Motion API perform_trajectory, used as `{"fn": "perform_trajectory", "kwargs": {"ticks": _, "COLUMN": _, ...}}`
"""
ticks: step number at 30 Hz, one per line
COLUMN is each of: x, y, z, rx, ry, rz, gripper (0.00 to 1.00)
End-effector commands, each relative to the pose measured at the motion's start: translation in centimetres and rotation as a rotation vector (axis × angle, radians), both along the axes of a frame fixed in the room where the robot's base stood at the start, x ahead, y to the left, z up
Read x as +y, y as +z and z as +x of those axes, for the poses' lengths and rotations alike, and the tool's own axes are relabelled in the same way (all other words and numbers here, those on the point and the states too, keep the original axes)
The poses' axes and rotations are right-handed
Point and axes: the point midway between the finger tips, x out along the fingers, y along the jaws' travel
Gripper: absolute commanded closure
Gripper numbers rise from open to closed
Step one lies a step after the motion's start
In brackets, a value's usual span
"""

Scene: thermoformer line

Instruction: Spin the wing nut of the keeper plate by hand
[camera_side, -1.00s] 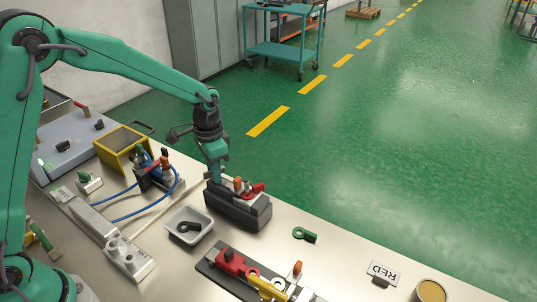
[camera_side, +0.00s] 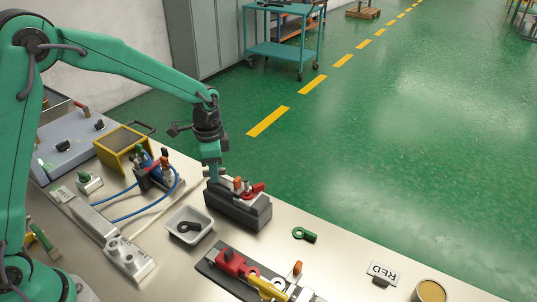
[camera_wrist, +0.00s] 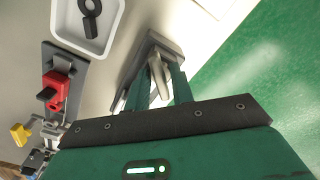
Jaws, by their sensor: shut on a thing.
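A dark grey block (camera_side: 237,207) stands on the bench, with a red lever (camera_side: 257,188) and an orange-tipped part on top. My gripper (camera_side: 213,178) points down at its left end. In the wrist view, my gripper's two green fingers (camera_wrist: 160,82) close on a pale grey, narrow piece (camera_wrist: 157,72), which appears to be the wing nut. It stands over the grey block (camera_wrist: 158,44). The keeper plate under it is mostly hidden, and I cannot make out the nut's wings clearly.
A white tray (camera_side: 207,219) holding a dark part is in front of the block. A red and yellow clamp fixture (camera_side: 232,263) lies nearer. A green ring-ended piece (camera_side: 304,234) lies right. Blue hoses (camera_side: 128,216) run left. Bare bench separates these.

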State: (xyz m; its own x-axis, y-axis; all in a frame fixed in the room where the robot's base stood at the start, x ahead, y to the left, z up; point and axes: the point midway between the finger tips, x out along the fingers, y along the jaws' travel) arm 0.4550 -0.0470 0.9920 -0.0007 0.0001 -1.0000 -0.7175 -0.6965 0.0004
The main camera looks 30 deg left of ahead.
Motion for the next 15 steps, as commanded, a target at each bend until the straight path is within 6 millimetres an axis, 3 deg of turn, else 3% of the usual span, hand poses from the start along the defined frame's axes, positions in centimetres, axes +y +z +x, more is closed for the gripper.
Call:
{"fn": "perform_trajectory", "kwargs": {"ticks": 6, "x": -0.07, "y": 0.25, "z": 0.12, "rx": -0.006, "ry": -0.114, "rz": 0.000, "gripper": 1.00}}
{"fn": "perform_trajectory", "kwargs": {"ticks": 15, "x": -0.07, "y": 0.25, "z": 0.13, "rx": -0.006, "ry": -0.126, "rz": 0.000, "gripper": 1.00}}
